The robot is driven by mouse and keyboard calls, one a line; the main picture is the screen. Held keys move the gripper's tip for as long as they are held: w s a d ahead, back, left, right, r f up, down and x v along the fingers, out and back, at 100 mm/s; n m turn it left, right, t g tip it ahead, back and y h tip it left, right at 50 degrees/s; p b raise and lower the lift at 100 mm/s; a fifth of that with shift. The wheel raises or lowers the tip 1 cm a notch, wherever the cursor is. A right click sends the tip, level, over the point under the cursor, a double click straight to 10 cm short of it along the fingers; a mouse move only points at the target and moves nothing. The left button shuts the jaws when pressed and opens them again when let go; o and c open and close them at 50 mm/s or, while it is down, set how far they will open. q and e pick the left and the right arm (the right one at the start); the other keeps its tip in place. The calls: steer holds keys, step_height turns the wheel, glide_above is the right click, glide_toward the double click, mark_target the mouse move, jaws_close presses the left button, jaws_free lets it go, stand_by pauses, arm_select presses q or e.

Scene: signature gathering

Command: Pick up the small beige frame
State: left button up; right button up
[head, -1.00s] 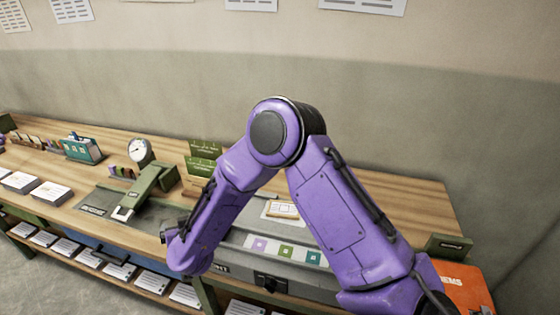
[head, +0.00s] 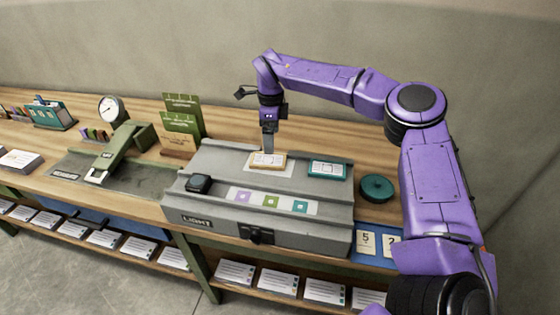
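My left gripper is not in view.
A teal frame (head: 327,169) lies right of the beige one. Green cards (head: 181,115) and a green press (head: 125,150) stand to the left.

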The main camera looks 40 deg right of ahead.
mark_target(270, 159)
steer(key=f, duration=0.2)
steer(key=f+p, duration=0.1)
steer(key=f, duration=0.2)
steer(key=w+f+p, duration=0.1)
steer(key=f, duration=0.1)
steer(key=shift+a+f, duration=0.1)
steer(key=shift+f, duration=0.6)
steer(key=c, duration=1.1)
steer(key=shift+r, duration=0.15)
